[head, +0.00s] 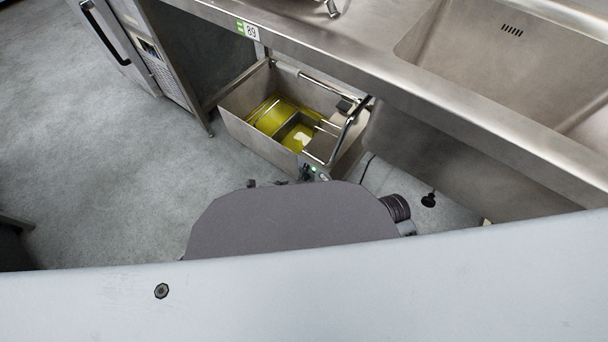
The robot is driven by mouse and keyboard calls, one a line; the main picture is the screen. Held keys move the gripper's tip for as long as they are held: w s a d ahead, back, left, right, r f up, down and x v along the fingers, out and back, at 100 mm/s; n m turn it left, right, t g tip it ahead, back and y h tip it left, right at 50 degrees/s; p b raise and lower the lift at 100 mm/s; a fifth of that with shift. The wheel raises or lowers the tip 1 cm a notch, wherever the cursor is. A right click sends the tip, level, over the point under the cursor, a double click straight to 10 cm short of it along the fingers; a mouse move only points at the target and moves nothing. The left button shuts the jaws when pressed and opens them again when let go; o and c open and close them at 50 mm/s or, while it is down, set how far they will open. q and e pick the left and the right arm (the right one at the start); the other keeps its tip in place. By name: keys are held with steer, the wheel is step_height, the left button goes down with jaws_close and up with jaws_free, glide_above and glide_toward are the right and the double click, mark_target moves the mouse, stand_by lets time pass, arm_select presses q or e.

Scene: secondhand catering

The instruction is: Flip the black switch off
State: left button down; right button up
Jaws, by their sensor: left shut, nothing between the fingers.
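A metal fryer (250,145) with yellow oil (285,118) in it stands under the steel counter. A small green light (314,169) glows on the top edge of its near end panel. My left gripper (305,173) shows only as a small dark tip beside that light; the rest is hidden behind my own grey arm link. It is shut and empty, and I cannot tell whether it touches the panel. The black switch cannot be made out apart from the dark parts there. My right gripper is not in view.
The steel counter (330,62) overhangs the fryer, with a sink (510,75) at right. A steel cabinet with a black handle (103,35) stands at upper left. A black foot or plug (429,200) is on the floor. The floor (90,150) at left is clear.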

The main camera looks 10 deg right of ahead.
arm_select(q)
steer(key=shift+m, duration=0.7)
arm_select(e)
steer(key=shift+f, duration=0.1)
